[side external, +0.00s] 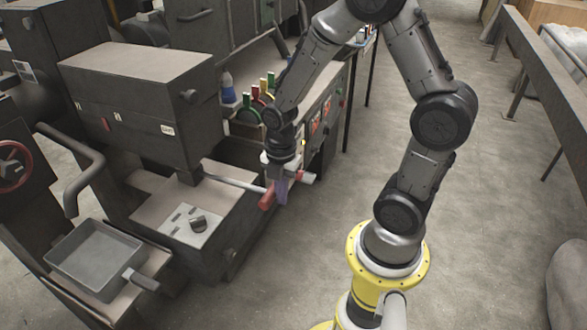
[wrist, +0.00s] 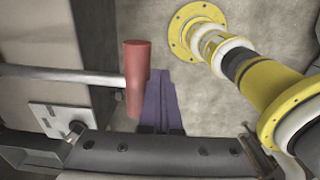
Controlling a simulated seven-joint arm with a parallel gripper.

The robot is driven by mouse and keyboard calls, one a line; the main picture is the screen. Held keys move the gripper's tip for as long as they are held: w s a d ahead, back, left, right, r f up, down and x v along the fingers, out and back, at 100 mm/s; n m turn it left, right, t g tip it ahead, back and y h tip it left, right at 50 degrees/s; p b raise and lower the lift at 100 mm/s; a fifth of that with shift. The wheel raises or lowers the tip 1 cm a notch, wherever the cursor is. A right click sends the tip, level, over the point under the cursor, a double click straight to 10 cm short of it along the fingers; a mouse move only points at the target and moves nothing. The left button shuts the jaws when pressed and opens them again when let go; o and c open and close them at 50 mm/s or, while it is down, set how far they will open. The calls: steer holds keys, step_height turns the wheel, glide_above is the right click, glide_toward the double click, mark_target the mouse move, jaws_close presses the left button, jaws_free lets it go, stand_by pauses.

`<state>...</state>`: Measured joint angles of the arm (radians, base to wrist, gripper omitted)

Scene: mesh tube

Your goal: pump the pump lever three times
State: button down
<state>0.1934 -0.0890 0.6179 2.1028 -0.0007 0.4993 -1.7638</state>
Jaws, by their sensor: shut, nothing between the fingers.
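The pump lever is a pale metal rod (side external: 232,178) with a red cylindrical handle (side external: 267,197) at its end. It sticks out to the right from the dark machine. In the wrist view the red handle (wrist: 136,75) stands at the end of the rod (wrist: 60,75). My gripper (side external: 281,193) has purple fingers that point down, just right of the handle. In the wrist view my gripper's fingers (wrist: 161,78) are together, empty, right beside the handle. I cannot tell whether they touch it.
A plate with a dark knob (side external: 198,224) lies on the machine left of the lever. A grey pan (side external: 95,262) sits at lower left. Several coloured levers (side external: 258,97) and a blue bottle (side external: 228,88) stand behind my gripper.

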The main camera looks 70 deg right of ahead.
steer(key=s+r, duration=0.4)
steer(key=r, duration=0.5)
stand_by(0.6)
steer(key=w+r, duration=0.6)
steer(key=r, duration=0.6)
steer(key=shift+w+a, duration=0.15)
steer(key=shift+w, duration=0.2)
step_height(320, 180, down, 14)
steer(key=shift+r, duration=0.1)
